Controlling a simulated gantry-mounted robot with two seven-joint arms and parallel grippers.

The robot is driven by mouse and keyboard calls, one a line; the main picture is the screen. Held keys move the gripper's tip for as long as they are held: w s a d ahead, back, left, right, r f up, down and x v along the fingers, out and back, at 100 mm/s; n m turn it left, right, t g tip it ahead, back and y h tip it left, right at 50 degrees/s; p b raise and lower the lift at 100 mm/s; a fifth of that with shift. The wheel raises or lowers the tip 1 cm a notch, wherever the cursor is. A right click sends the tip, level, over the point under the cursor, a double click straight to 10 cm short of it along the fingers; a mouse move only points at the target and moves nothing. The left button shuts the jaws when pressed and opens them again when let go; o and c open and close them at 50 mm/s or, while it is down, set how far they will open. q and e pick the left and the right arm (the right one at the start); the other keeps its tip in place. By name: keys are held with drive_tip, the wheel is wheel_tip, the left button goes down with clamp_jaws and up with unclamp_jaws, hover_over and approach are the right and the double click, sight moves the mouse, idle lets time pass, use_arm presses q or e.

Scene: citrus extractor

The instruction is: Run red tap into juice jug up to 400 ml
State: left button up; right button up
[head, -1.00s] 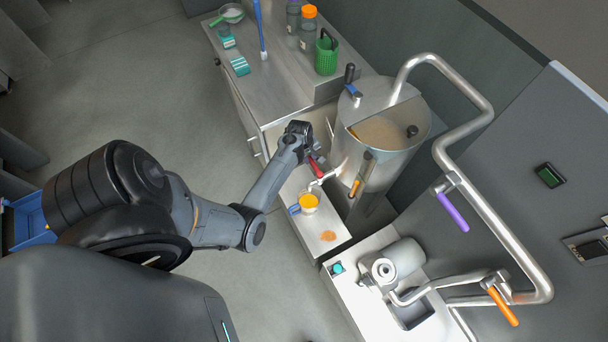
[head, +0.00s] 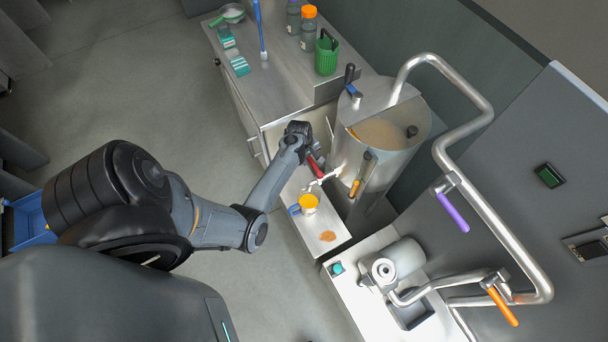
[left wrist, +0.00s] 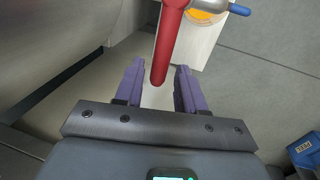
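The red tap handle (head: 314,167) sticks out from the tap low on the steel tank (head: 350,150). The juice jug (head: 309,202), with orange contents and a blue handle, stands on the low shelf below the tap spout. The jug's top also shows in the left wrist view (left wrist: 205,17), partly hidden by the tap. My left gripper (head: 305,153) is at the red handle. In the left wrist view its purple fingers (left wrist: 158,88) are apart, with the handle's end between them and gaps on both sides. The ml level and any stream are too small to read. My right gripper is not in view.
An orange spill (head: 328,236) lies on the shelf (head: 340,245) in front of the jug. A pipe with purple (head: 453,212) and orange (head: 503,307) handles runs at the right. A counter with bottles and a green basket (head: 326,57) is behind.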

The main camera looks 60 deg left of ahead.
use_arm(q)
drive_tip(key=shift+o, duration=0.7)
drive_tip(key=a+b, duration=0.1)
drive_tip(key=a, duration=0.6)
drive_tip(key=shift+s, duration=0.4)
drive_tip(key=shift+r, duration=0.1)
